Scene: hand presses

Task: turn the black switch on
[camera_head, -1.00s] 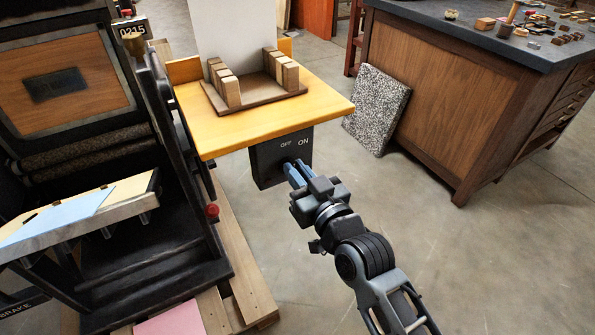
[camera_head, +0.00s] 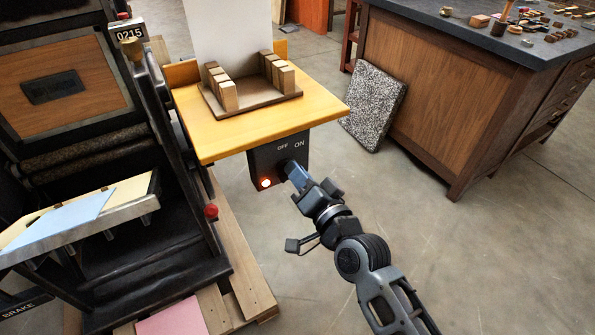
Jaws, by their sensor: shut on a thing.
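The black switch box (camera_head: 263,161) hangs under the front edge of the yellow wooden table, with white OFF and ON labels on its face. An orange lamp (camera_head: 264,183) glows at its lower left. My gripper (camera_head: 291,168) is at the face of the box, just below the labels, its blue-grey fingers shut on the switch's knob. The fingers hide the knob, so its exact position cannot be seen. My wrist is rolled, with one dark part sticking out to the lower left.
The yellow table (camera_head: 225,138) bears a wooden tray with several blocks. A dark press (camera_head: 150,262) stands on a pallet at left, with a red knob (camera_head: 211,211) near its edge. A speckled slab (camera_head: 374,105) leans against a wooden cabinet (camera_head: 440,110). The floor at right is clear.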

